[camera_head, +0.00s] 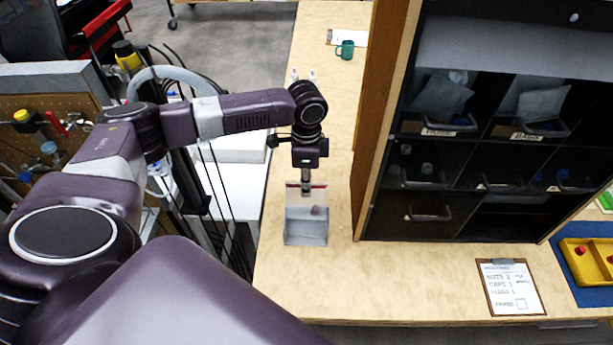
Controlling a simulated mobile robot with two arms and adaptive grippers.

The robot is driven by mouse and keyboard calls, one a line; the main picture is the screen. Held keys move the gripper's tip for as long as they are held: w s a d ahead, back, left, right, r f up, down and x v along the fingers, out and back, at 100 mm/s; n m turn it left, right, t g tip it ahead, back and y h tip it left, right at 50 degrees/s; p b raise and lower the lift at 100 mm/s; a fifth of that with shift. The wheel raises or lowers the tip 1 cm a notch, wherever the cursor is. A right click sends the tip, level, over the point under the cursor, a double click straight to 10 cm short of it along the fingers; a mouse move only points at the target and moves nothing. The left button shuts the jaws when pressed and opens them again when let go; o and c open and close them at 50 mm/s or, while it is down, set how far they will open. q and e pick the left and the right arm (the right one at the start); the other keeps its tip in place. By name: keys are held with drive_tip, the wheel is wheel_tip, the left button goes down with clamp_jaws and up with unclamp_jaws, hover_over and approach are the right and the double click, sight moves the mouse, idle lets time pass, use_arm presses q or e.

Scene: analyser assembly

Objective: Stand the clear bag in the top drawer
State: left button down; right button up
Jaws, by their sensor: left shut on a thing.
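My left gripper (306,190) points down over the light wooden table, left of the dark cabinet. It is shut on the upper part of a clear bag (318,199), which has a red strip along its top edge. The bag hangs roughly upright. A grey box-like shape (305,239) shows at the bag's lower part. I cannot tell whether the bag's bottom touches anything. The dark cabinet (385,222) has drawer-like bins with handles; pale bags (441,97) stand in the upper ones, behind labels. My right gripper is not in view.
A green mug (345,50) stands at the table's back. A clipboard (510,288) lies front right, near a yellow tray (580,262) on a blue mat. The table (400,285) is bare in front of the cabinet. A pegboard with tools (50,120) is at left.

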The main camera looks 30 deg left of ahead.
use_arm(q)
drive_tip(key=s+d+r+p, duration=0.1)
drive_tip(key=s+d+p, duration=0.1)
drive_tip(key=s+d, duration=0.2)
drive_tip(key=s+d+r+p, duration=0.1)
drive_tip(key=s+d+p, duration=0.1)
drive_tip(key=s, duration=0.6)
drive_tip(key=shift+s+d+r, duration=0.35)
drive_tip(key=shift+s+d, duration=0.05)
drive_tip(key=shift+d, duration=0.45)
idle(0.5)
